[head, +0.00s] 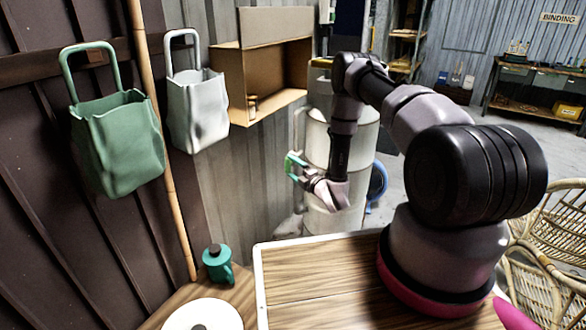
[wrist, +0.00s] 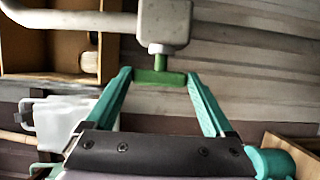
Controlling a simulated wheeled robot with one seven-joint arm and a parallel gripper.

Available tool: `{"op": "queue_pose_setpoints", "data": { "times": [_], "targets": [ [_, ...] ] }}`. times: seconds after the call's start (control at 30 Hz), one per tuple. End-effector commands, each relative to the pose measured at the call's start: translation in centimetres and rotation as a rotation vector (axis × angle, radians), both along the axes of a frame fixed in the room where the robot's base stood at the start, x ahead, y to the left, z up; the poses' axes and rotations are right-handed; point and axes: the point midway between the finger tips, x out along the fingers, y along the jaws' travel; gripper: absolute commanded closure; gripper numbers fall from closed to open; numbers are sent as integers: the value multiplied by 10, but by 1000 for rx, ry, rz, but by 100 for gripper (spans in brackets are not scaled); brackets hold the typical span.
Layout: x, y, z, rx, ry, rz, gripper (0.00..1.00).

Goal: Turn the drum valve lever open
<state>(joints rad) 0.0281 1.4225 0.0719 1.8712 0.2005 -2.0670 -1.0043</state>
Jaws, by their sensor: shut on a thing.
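The drum (head: 350,148) is a tall pale cylinder against the wall, partly hidden behind my arm. In the wrist view, a grey valve body (wrist: 165,22) on a pipe (wrist: 70,18) has a short green lever (wrist: 158,77) below it. My gripper (wrist: 159,77) has its two teal fingers on either end of the green lever, shut on it. In the head view, my gripper (head: 293,166) is at the left side of the drum; the lever is too small there to tell from the fingers.
A green bag (head: 117,145) and a white bag (head: 198,110) hang on the left wall. An open cardboard box (head: 262,75) is above and left of my gripper. Rattan chairs (head: 545,250) stand at right.

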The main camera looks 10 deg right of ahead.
Motion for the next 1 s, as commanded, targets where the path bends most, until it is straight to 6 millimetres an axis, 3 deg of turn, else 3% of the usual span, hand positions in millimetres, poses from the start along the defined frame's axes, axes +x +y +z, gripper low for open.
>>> {"op": "queue_pose_setpoints", "data": {
  "times": [0.4, 0.43, 0.47, 0.77, 1.0],
  "targets": [
    [-1, 2, 0, 8, -4, 5, 68],
    [-1, 2, 0, 8, -4, 5, 9],
    [-1, 2, 0, 7, -3, 5, 0],
    [-3, -1, -1, 6, -3, 2, 0],
    [-36, -19, -2, 6, 1, -2, 0]
  ]
}}
